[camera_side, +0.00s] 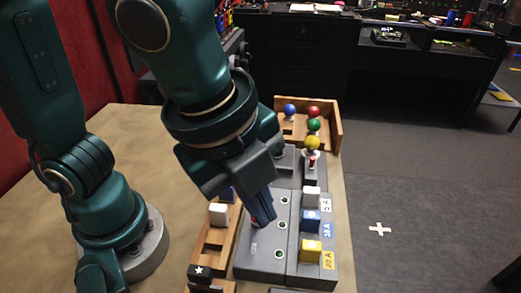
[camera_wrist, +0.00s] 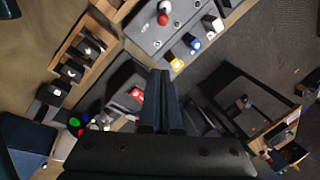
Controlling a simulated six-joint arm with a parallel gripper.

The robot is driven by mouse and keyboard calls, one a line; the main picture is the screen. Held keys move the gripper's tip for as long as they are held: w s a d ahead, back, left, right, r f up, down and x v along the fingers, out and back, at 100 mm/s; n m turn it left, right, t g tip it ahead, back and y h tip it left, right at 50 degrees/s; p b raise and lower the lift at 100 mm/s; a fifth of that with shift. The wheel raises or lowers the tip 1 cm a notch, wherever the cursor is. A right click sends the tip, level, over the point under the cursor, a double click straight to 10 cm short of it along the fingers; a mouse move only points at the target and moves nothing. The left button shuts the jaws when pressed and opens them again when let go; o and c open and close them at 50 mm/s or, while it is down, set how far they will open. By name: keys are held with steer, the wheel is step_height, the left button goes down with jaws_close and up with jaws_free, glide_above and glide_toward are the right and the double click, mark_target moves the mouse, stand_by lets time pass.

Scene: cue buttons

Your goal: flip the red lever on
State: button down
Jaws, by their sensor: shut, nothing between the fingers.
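The red lever (camera_side: 256,218) shows only as a small red part beside my fingertips on the grey panel (camera_side: 258,262); my gripper hides most of it. In the wrist view, a red knob with a white part (camera_wrist: 164,13) stands on the panel, beyond my fingertips and near the top edge. My gripper (camera_side: 265,220) is shut and empty, pointing down at the panel, close to the red lever. I cannot tell whether they touch. The wrist view shows the two fingers (camera_wrist: 162,75) together. The lever's tilt is not clear.
Yellow (camera_side: 310,250), blue (camera_side: 311,222) and white (camera_side: 311,196) blocks stand right of the panel. A wooden rack (camera_side: 213,240) with blocks lies left.

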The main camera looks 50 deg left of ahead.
steer(key=shift+f, duration=0.1)
stand_by(0.3)
steer(key=x, duration=0.9)
steer(key=shift+f, duration=0.3)
steer(key=shift+w+a, duration=0.1)
steer(key=shift+a, duration=0.15)
steer(key=shift+a+r, duration=0.25)
steer(key=shift+a, duration=0.55)
steer(key=shift+a+r, duration=0.25)
steer(key=shift+a, duration=0.6)
